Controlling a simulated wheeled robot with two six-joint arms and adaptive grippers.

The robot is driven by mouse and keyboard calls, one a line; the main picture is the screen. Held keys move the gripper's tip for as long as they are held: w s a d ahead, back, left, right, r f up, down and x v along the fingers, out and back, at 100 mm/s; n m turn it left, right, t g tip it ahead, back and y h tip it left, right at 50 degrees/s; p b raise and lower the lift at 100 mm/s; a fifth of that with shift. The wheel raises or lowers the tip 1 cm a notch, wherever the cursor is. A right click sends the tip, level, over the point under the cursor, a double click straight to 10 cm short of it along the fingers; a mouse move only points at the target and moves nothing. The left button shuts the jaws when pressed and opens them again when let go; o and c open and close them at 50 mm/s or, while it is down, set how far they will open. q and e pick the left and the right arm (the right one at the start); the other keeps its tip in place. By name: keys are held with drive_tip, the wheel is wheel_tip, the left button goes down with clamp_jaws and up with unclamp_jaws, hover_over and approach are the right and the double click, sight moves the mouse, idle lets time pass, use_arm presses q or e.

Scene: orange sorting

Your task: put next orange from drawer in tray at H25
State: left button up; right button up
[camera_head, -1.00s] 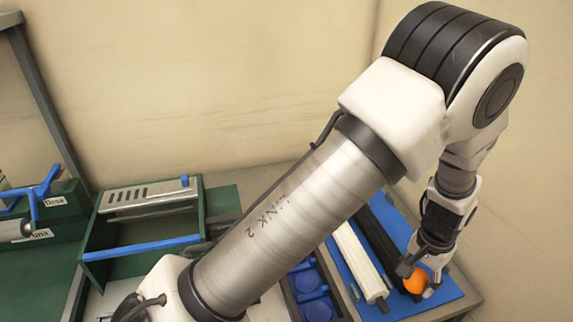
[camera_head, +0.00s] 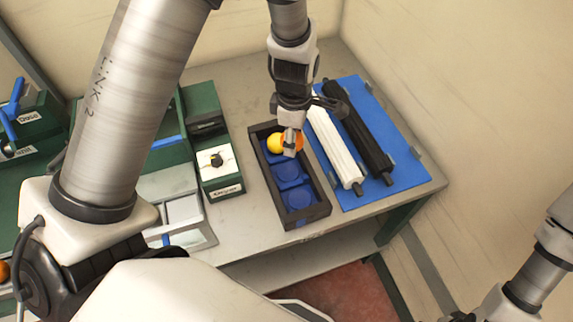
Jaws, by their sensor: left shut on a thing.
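My left gripper (camera_head: 290,146) is shut on an orange (camera_head: 299,140) over the far end of the black tray (camera_head: 322,209). The fingers hide part of the orange, and I cannot tell whether it touches the tray. A yellow-orange fruit (camera_head: 275,144) sits right beside it at the tray's far end. The tray's blue cups (camera_head: 299,200) nearer me look empty. A green drawer unit with a blue strip (camera_head: 168,142) is at the left, partly hidden by my left arm. My right arm enters at the lower right; its gripper is out of view.
A blue mat (camera_head: 404,164) with a white bar (camera_head: 335,152) and a black bar (camera_head: 362,137) lies right of the tray. A green box with a dial (camera_head: 217,160) stands left of it. Another orange (camera_head: 4,272) shows at the left edge. The table's front edge is close.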

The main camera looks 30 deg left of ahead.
sight(288, 172)
use_arm(q)
drive_tip(key=n, duration=0.2)
drive_tip(key=s+n, duration=0.1)
drive_tip(key=n, duration=0.1)
drive_tip(key=r+n+p, duration=0.1)
drive_tip(key=n, duration=0.1)
drive_tip(key=shift+s+a, duration=0.2)
drive_tip(key=shift+a, duration=0.1)
drive_tip(key=shift+s+f+n, duration=0.1)
drive_tip(key=shift+f+n, duration=0.1)
drive_tip(key=shift+n, duration=0.1)
wheel_tip(288, 172, down, 10)
drive_tip(key=shift+r+b, duration=0.15)
drive_tip(key=shift+b, duration=0.4)
drive_tip(key=o, duration=1.3)
wheel_tip(288, 172, up, 12)
drive_tip(key=shift+r+p, duration=0.1)
drive_tip(key=shift+p, duration=0.25)
